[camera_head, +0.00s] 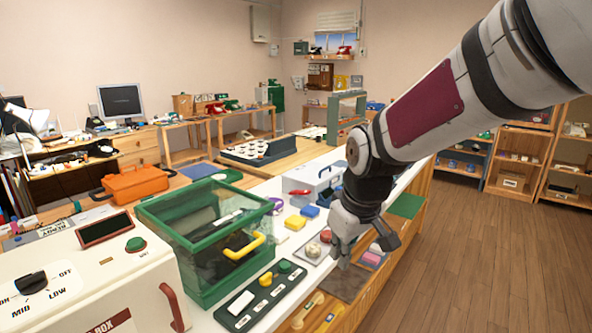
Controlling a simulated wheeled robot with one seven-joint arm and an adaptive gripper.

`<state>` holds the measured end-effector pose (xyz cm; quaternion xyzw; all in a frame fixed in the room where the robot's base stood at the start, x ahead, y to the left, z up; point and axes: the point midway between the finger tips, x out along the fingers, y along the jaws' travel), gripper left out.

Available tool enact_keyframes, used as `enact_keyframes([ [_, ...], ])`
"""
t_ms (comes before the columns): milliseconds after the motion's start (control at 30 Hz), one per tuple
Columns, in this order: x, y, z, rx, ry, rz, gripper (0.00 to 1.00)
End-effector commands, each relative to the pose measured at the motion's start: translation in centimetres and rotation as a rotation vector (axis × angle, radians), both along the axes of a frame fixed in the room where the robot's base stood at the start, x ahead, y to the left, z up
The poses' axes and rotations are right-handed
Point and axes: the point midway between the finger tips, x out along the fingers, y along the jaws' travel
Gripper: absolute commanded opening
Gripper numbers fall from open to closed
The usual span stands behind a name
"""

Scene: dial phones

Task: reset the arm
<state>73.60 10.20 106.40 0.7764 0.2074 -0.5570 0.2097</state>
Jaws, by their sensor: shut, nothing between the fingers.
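My arm reaches in from the upper right, and my gripper (342,262) points down over the front edge of the long white counter (208,322). It is shut with nothing held. It hangs just right of a small tray with round items (318,248) and above a brown mat (343,283). I cannot tell its exact height above the mat.
A green-framed clear box (205,240) with a yellow handle stands left of my gripper. A cream box with a dial (85,275) is nearer. A dark panel with coloured knobs (262,296) lies in front. Open wooden floor (470,260) is at right.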

Motion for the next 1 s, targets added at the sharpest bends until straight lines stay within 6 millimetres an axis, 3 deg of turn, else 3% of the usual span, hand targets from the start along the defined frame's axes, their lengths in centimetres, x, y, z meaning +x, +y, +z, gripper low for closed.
enact_keyframes([
  [33,-1.8,-1.1,1.7,-0.011,-0.01,-0.037,0.0],
  [100,-4.2,-2.5,3.3,-0.021,-0.014,-0.094,0.0],
  [300,-11.4,-6.0,6.9,-0.02,-0.03,-0.261,0.0],
  [600,-22.0,-9.5,9.1,0.051,-0.045,-0.492,0.0],
  [800,-25.7,-10.4,8.9,0.097,-0.043,-0.574,0.0],
  [1000,-26.5,-10.5,8.7,0.107,-0.039,-0.592,0.0],
])
